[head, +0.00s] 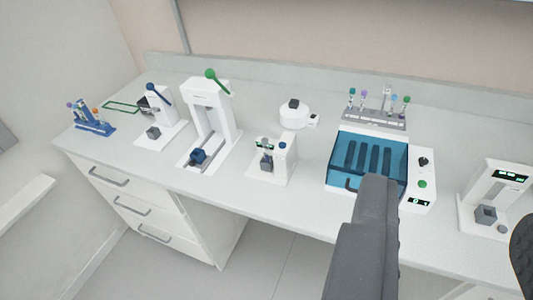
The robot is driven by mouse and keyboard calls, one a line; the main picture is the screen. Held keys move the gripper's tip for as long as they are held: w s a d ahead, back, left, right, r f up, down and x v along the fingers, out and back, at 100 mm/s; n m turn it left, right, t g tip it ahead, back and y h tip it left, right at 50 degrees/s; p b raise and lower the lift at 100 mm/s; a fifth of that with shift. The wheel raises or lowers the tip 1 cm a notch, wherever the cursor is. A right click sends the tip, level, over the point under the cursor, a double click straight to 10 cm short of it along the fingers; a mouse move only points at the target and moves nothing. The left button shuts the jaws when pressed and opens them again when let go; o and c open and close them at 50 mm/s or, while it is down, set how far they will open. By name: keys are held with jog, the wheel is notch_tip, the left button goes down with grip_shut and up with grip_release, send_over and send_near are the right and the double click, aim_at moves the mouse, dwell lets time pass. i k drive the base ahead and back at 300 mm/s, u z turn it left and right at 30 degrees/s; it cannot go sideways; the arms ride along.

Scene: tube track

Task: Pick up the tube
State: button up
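Several tubes with coloured caps (406,102) stand in a grey rack (374,119) at the back right of the bench, behind a blue-lidded machine. More small tubes (80,112) stand in a blue rack (94,129) at the far left end. Which tube is meant cannot be told. My gripper (449,202) is in the near right foreground, well short of both racks. One dark finger rises at the centre right and the other shows at the right edge.
The bench (310,200) also holds white lever devices (209,125), a small device (272,160), a round white device (294,115), the blue-lidded machine (366,165) and a device with a display (492,195). Drawers (135,205) are below left. The bench's front strip is mostly clear.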

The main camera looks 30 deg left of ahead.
aim_at(265, 151)
jog(key=k, duration=0.5)
jog(key=u, duration=0.55)
jog(key=i, duration=1.3)
jog(key=z, duration=0.65)
jog(key=i, duration=0.35)
jog(key=z, duration=0.35)
